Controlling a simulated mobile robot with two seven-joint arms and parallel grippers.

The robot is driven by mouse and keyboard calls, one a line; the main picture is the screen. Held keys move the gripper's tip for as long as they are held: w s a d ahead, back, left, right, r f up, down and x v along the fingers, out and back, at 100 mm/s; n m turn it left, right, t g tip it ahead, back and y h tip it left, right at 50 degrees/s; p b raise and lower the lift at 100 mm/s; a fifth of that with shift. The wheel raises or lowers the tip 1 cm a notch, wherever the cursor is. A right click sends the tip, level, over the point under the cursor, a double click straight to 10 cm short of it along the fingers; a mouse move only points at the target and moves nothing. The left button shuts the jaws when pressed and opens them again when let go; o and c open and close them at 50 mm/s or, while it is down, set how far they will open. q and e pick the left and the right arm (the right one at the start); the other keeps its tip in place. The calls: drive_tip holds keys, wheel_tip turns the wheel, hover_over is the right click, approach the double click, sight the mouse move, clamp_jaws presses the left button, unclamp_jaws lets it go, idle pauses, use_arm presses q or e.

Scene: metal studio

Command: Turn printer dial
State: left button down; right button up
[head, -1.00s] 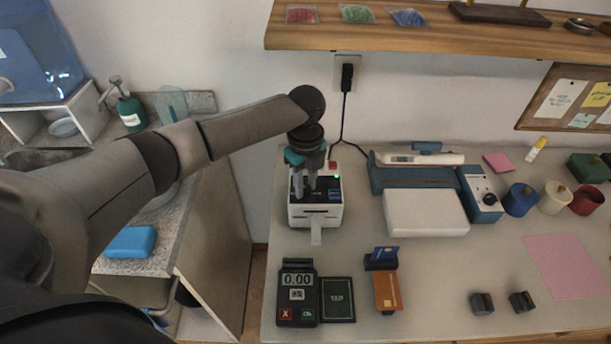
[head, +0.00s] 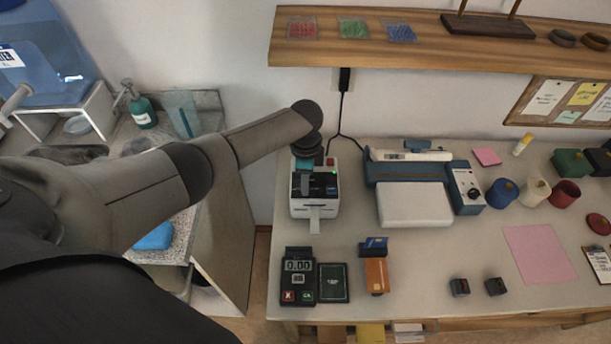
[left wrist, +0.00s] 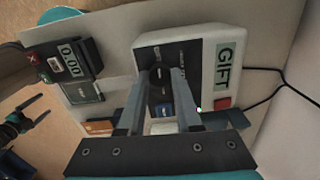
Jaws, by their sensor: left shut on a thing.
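The printer (head: 315,205) is a white box with a dark top, a green light and a paper strip (head: 315,222) out of its front. In the left wrist view it shows a GIFT label (left wrist: 224,66). My left gripper (head: 305,184) points down over its top. In the left wrist view my left gripper (left wrist: 160,75) has its two fingers shut on the dark round dial (left wrist: 157,74), which they partly hide. The dial's marking cannot be read. My right gripper (left wrist: 38,110) shows small at the left of the left wrist view, empty, its fingers apart.
A card terminal (head: 298,283) and a dark booklet (head: 333,283) lie in front of the printer. An orange card holder (head: 376,276) stands to their right. A white and blue machine (head: 415,203) is right of the printer. A shelf (head: 420,45) hangs above.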

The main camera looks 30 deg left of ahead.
use_arm(q)
drive_tip(key=shift+n, duration=0.5)
drive_tip(key=c, duration=0.6)
unclamp_jaws()
wheel_tip(320, 180, up, 15)
drive_tip(key=p, duration=0.2)
drive_tip(key=shift+r+p, duration=0.15)
drive_tip(key=shift+p, duration=0.15)
